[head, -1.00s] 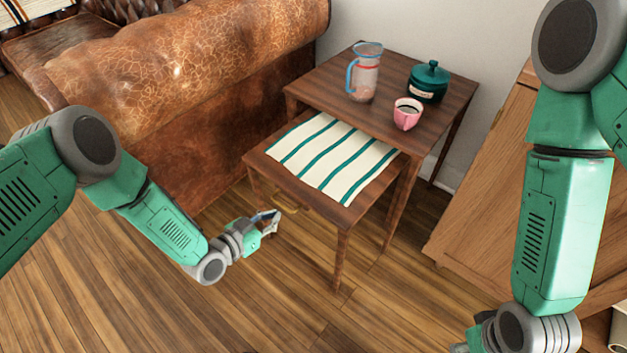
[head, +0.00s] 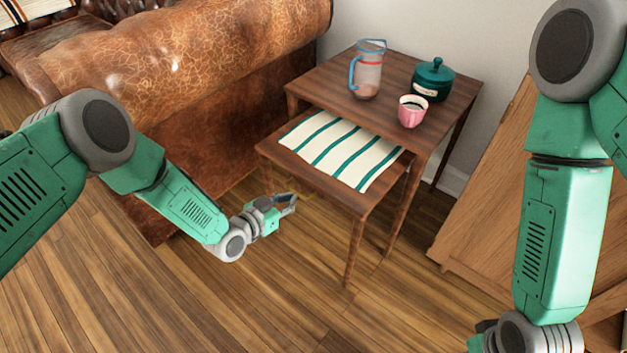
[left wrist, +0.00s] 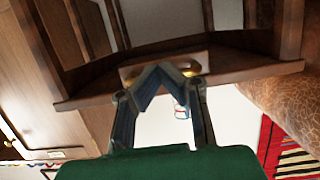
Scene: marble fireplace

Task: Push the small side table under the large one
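The small side table (head: 318,183) stands partly under the large one (head: 322,82), its front part sticking out. A white cloth with green stripes (head: 345,148) lies on the small table, its back part hidden by the large top. My left gripper (head: 288,203) is low at the small table's front. In the left wrist view its fingers (left wrist: 161,72) are closed together in front of the table's front panel, by a brass handle (left wrist: 190,71). I cannot tell whether they touch the handle. My right gripper (head: 484,337) shows only in part at the bottom edge.
A glass jug (head: 366,72), a green lidded pot (head: 433,80) and a pink cup (head: 413,111) stand on the large table. A brown leather sofa (head: 210,90) is close on the left, a wooden panel (head: 488,205) on the right. The floor in front is clear.

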